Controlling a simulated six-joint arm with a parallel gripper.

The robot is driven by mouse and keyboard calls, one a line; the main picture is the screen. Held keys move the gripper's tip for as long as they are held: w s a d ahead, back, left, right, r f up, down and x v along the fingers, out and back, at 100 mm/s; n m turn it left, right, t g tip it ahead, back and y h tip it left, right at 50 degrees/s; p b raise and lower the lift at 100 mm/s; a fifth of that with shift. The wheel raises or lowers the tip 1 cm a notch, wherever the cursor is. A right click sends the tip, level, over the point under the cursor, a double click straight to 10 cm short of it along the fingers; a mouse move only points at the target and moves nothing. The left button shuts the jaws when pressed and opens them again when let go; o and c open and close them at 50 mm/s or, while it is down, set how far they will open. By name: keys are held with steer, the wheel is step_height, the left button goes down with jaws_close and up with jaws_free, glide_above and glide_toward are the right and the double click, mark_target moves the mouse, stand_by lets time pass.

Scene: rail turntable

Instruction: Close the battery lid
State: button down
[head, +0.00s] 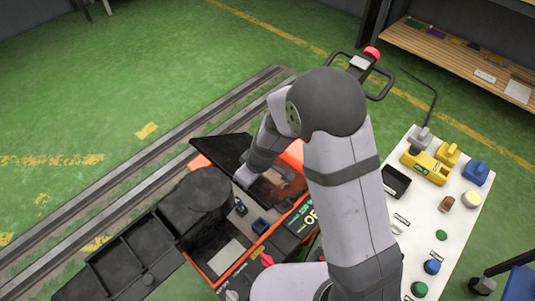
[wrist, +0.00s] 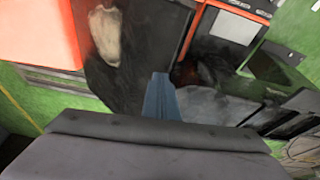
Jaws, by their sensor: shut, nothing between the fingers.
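The battery lid looks to be the black panel (head: 218,150) on the orange machine (head: 200,162), standing raised and tilted in the head view. My arm reaches down just right of it, and its fingers cannot be made out there. In the wrist view my gripper (wrist: 162,78) shows as narrow blue-grey fingers held together, with nothing between them. Behind them is a dark surface (wrist: 110,78) with a pale smear; I cannot tell if it is the lid or the bay. I cannot tell whether the fingers touch it. My arm hides part of the machine.
A white table (head: 428,225) at the right carries yellow and blue blocks, a black tray (head: 396,181) and round buttons. A black round part (head: 195,200) sits left of the machine. Rails (head: 120,185) cross the green floor. Floor at the upper left is clear.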

steer(key=s+a+f, duration=0.2)
steer(key=f, duration=0.3)
steer(key=s+a+f+t+h+p, duration=0.1)
steer(key=s+a+f, duration=0.1)
steer(key=f, duration=0.3)
steer(key=s+a+f+t+p, duration=0.1)
steer(key=a+f, duration=0.1)
steer(key=f, duration=0.3)
steer(key=shift+s+h, duration=0.3)
steer(key=shift+s, duration=0.1)
steer(key=shift+r, duration=0.1)
